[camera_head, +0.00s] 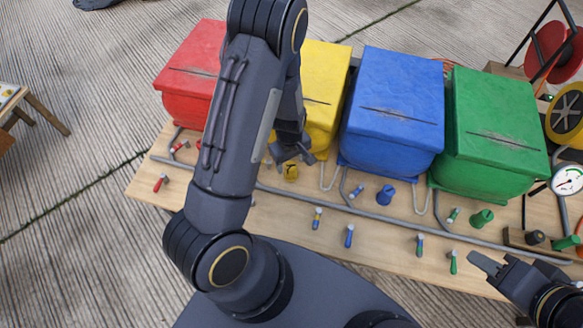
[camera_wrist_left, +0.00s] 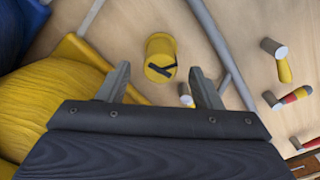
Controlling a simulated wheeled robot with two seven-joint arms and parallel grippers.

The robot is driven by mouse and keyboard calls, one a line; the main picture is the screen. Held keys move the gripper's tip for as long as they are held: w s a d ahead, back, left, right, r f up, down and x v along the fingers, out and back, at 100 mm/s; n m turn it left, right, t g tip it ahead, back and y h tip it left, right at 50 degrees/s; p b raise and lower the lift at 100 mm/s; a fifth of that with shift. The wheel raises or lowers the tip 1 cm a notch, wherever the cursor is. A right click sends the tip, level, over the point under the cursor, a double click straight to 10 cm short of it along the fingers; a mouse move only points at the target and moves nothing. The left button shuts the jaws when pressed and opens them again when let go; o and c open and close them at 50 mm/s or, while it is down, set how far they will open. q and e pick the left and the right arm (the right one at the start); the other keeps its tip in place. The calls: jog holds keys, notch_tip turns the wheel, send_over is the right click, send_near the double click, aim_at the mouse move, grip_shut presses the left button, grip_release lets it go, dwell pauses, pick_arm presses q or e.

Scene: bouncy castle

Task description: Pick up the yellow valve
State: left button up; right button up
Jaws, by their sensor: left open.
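The yellow valve (camera_head: 290,171) is a short yellow cylinder with a black mark on its end. It stands on the wooden board in front of the yellow box (camera_head: 325,85). In the left wrist view the yellow valve (camera_wrist_left: 160,50) lies just beyond the two fingertips, roughly centred between them. My left gripper (camera_head: 293,153) hovers by the valve, and its fingers are spread and empty in the left wrist view (camera_wrist_left: 159,78). My right gripper (camera_head: 488,265) is at the lower right, away from the valve; its jaw opening is unclear.
Red (camera_head: 190,68), blue (camera_head: 392,105) and green (camera_head: 490,135) boxes stand along the board (camera_head: 285,222). A blue valve (camera_head: 386,195) and a green valve (camera_head: 482,218) are further right. Grey pipes (camera_head: 350,208) and several small coloured handles surround the yellow valve.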

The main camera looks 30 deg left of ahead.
pick_arm(q)
jog(key=shift+f, duration=0.4)
jog(key=c, duration=1.1)
jog(key=shift+r, duration=0.15)
